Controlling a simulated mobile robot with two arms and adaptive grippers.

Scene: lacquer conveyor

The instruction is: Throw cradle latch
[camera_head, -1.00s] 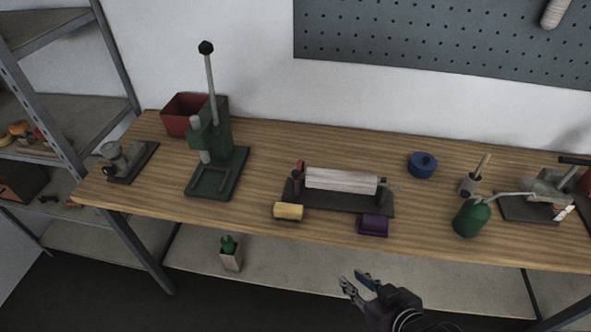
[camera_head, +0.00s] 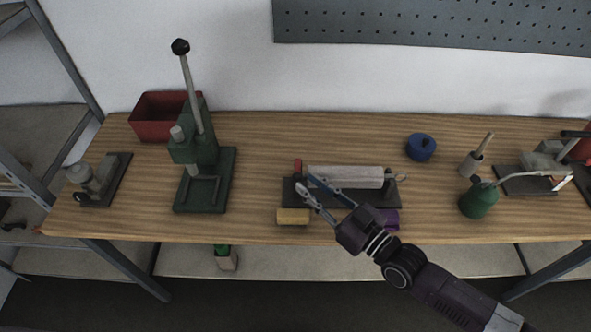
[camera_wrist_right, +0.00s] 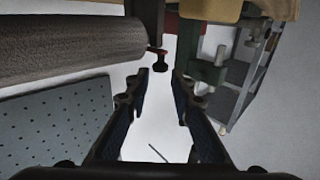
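The cradle (camera_head: 340,201) is a dark base on the bench with a pale roller (camera_head: 345,177) lying across it. A small red latch handle (camera_head: 298,167) stands upright at its left end. My right gripper (camera_head: 306,184) reaches in from the lower right, fingers apart and empty, over the cradle's left front and just short of the red handle. In the wrist view the two fingers (camera_wrist_right: 160,82) are apart with nothing between them, and the roller (camera_wrist_right: 65,48) fills the upper left. I cannot tell whether a finger touches the latch. My left gripper is not in view.
A yellow block (camera_head: 293,217) and a purple block (camera_head: 391,219) sit at the cradle's front, the purple partly behind my gripper. A green lever press (camera_head: 205,155) stands left. A blue round tin (camera_head: 420,147) and a green oil can (camera_head: 479,200) are right.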

